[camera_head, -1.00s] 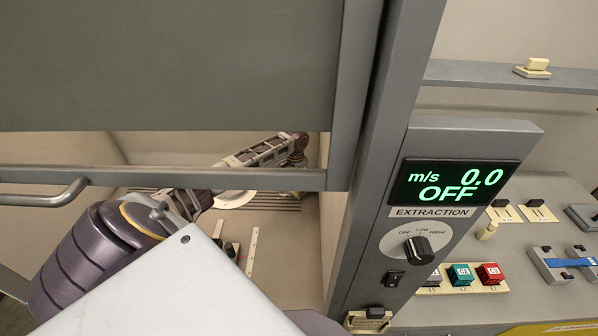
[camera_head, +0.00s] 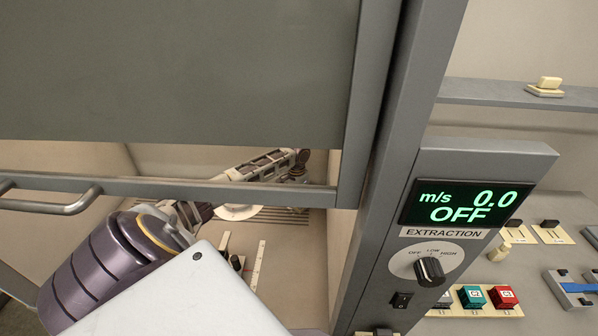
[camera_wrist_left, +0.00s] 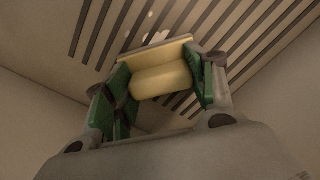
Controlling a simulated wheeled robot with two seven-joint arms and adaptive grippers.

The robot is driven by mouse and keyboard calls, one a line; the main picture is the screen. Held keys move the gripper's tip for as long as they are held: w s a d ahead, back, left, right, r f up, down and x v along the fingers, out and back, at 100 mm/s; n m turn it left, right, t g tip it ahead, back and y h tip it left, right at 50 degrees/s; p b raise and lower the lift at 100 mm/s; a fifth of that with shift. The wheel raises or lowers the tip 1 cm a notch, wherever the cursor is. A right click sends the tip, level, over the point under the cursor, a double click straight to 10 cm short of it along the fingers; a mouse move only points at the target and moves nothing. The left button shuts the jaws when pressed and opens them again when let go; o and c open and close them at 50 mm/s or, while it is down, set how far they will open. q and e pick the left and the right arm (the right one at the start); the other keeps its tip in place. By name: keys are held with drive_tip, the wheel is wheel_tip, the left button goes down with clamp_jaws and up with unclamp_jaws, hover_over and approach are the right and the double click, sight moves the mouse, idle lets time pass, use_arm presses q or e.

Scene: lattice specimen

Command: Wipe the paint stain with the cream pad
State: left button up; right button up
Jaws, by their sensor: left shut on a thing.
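The cream pad (camera_wrist_left: 162,78) is a pale yellow block with a wider flange along its far side, in the left wrist view. My left gripper (camera_wrist_left: 158,82) is shut on it, with green-lined fingers on both sides. Pale spots (camera_wrist_left: 155,38), seemingly the paint stain, show on the dark-slotted panel just past the pad; I cannot tell whether the pad touches them. In the head view my left arm reaches under the hood's sash, and the pad cannot be made out there. My right gripper is not in view.
The grey sash (camera_head: 170,70) with its bar handle (camera_head: 50,204) hangs low over my arm. A post and extraction panel (camera_head: 450,210), reading OFF, stand to the right. Buttons (camera_head: 472,297) and a shelf (camera_head: 490,92) lie farther right. The slotted panel (camera_wrist_left: 270,25) meets plain walls.

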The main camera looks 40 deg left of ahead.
use_arm(q)
drive_tip(key=shift+s+a+f, duration=0.15)
drive_tip(key=shift+s+a, duration=0.8)
drive_tip(key=shift+s+a, duration=0.1)
drive_tip(key=shift+a, duration=0.05)
drive_tip(key=shift+s+a, duration=1.1)
drive_tip(key=shift+a, duration=0.2)
drive_tip(key=shift+w+r, duration=0.1)
drive_tip(key=shift+r, duration=0.1)
drive_tip(key=shift+w+d+f, duration=0.15)
drive_tip(key=shift+w+d, duration=1.05)
drive_tip(key=shift+d, duration=0.25)
drive_tip(key=shift+d, duration=0.1)
drive_tip(key=shift+w+d, duration=1.2)
drive_tip(key=shift+d, duration=0.1)
